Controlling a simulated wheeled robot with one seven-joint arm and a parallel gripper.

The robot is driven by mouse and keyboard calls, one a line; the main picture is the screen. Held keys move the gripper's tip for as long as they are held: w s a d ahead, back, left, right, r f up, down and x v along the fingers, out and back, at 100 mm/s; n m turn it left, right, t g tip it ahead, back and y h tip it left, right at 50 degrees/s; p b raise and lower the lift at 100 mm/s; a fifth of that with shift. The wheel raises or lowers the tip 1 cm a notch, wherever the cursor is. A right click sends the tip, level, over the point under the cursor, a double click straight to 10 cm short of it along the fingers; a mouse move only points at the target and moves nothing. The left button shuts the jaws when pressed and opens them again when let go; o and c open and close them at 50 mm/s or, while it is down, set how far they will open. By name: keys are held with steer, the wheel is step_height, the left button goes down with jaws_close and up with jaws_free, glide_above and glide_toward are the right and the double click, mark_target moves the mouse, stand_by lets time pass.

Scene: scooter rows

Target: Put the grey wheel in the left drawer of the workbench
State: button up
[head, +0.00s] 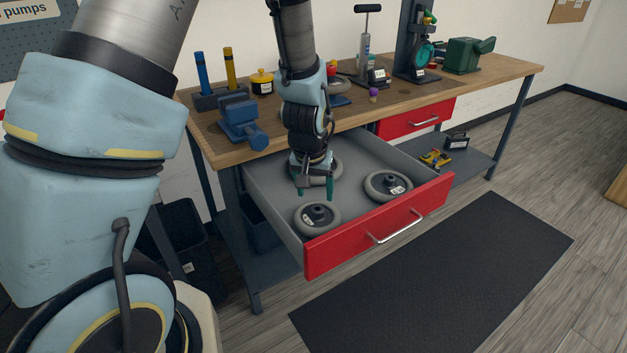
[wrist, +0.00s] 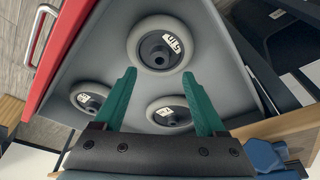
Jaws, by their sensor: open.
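The left drawer (head: 275,170) of the workbench is pulled open, with a red front. Three grey wheels with dark hubs and white labels lie flat in it: one at the front left (head: 317,218), one at the right (head: 388,186), and one farther back (head: 334,168), partly hidden behind my gripper. My gripper (head: 315,191) points down over the drawer, open and empty. In the wrist view, the front-left wheel (wrist: 160,43) is beyond my open fingertips (wrist: 158,74); the back wheel (wrist: 170,115) shows between the fingers, and the right wheel (wrist: 90,97) is outside them.
The workbench top (head: 400,100) holds a blue vise (head: 240,122), a yellow pot (head: 262,82), a pump (head: 366,45) and a green vise (head: 467,54). A second red drawer (head: 417,118) is shut. A dark mat (head: 440,265) lies on clear floor in front.

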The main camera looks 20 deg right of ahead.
steer(key=d+v, duration=0.1)
steer(key=v, duration=0.4)
steer(key=a+r+n, duration=0.3)
steer(key=a, duration=1.1)
steer(key=s+a+r+n+y, duration=0.1)
steer(key=a+r+n, duration=0.2)
steer(key=a, duration=1.2)
steer(key=shift+a+r+g+y, duration=0.15)
steer(key=shift+r+g+y, duration=0.15)
steer(key=shift+g, duration=0.1)
steer(key=shift+s, duration=0.1)
